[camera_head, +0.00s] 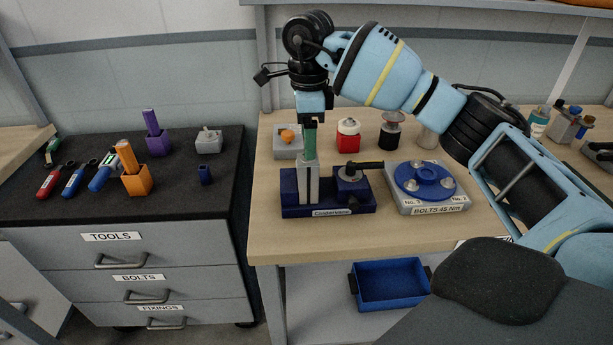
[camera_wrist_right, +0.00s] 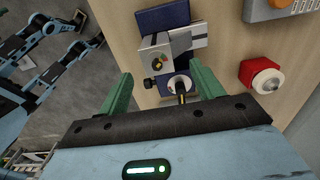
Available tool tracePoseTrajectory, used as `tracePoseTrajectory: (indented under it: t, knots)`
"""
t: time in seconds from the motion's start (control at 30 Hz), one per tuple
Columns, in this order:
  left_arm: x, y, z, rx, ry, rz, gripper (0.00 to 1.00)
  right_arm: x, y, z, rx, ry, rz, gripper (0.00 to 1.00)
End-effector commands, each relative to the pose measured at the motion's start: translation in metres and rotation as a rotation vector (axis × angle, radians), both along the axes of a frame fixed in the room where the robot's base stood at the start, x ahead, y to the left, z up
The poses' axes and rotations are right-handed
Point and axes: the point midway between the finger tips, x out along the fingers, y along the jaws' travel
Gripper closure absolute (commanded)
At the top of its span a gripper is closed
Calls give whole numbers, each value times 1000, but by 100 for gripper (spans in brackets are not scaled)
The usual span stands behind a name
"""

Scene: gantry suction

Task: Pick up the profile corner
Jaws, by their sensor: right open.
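A dark blue fixture (camera_head: 296,207) stands on the wooden bench and holds an upright grey metal profile (camera_head: 307,184). In the right wrist view a pale grey block (camera_wrist_right: 158,63), with small coloured marks on its end, shows above the blue fixture (camera_wrist_right: 163,18). I cannot tell for sure which part is the profile corner. My right gripper (camera_head: 310,155) points down directly over the upright profile. Its green fingers (camera_wrist_right: 160,76) are open and apart, with nothing visibly held. The head view does not show whether they touch the profile. My left gripper is not in view.
A black-handled lever clamp (camera_head: 352,182) sits on the fixture's right. Right of it is a blue flange on a bolt plate (camera_head: 407,203). A red button box (camera_head: 348,137) and a grey box (camera_head: 287,143) stand behind. A blue bin (camera_head: 390,285) is below the bench.

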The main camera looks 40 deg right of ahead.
Motion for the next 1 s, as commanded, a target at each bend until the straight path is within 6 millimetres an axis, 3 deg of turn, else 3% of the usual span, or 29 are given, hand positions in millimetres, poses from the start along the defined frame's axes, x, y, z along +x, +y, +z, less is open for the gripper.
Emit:
tracePoseTrajectory:
  t: [0.27,0.6,0.9,1.0]
  knots:
    - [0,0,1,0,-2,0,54,-1,0,-13,-1,1,1,34]
    - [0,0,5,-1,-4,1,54,-3,2,-55,1,-1,1,34]
    - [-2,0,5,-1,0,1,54,-3,2,-59,1,-2,1,34]
    - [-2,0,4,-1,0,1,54,-3,2,-59,1,-2,1,47]
